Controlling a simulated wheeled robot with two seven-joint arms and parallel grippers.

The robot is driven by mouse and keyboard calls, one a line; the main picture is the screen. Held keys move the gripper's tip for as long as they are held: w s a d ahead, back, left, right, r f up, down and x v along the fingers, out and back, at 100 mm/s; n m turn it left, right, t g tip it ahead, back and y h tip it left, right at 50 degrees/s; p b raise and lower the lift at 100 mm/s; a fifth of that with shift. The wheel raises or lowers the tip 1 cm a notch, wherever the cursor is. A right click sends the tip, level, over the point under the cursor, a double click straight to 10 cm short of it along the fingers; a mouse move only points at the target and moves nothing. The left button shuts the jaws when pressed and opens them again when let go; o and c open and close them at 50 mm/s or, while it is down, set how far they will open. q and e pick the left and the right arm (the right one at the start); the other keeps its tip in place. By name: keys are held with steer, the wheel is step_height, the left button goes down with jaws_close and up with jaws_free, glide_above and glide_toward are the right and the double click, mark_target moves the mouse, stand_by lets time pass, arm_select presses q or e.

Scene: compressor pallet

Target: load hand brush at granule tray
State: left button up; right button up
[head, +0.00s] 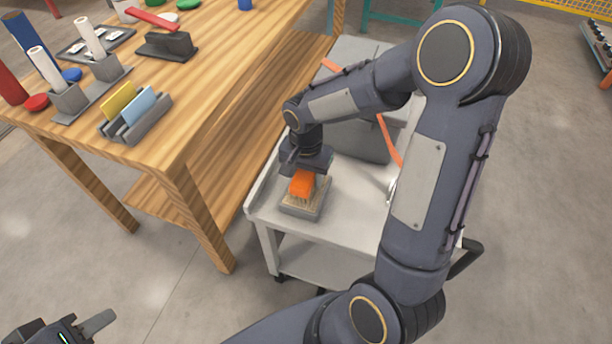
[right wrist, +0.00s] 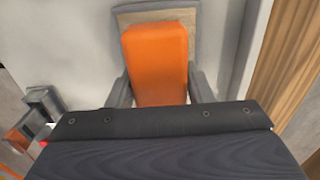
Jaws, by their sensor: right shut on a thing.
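An orange hand brush (head: 301,184) is in my right gripper (head: 304,174), over a small grey tray with a tan inside, the granule tray (head: 291,209), on a white cart. In the right wrist view the orange brush (right wrist: 156,62) sits between the two fingers of my right gripper (right wrist: 160,88), with the tray's tan surface (right wrist: 158,15) behind it. The brush's underside is hidden, so I cannot tell whether it touches the granules. My left gripper (head: 75,328) is at the bottom left corner, cut off by the edge, away from everything.
The white cart (head: 345,220) carries a grey box-like unit (head: 355,137) behind the tray. A wooden workbench (head: 215,60) stands to the left with holders, rolls and a red-handled tool (head: 152,19). The cart's front right surface is clear.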

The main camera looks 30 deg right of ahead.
mark_target(306, 172)
steer(key=shift+r+p, duration=1.65)
steer(key=shift+r, duration=0.8)
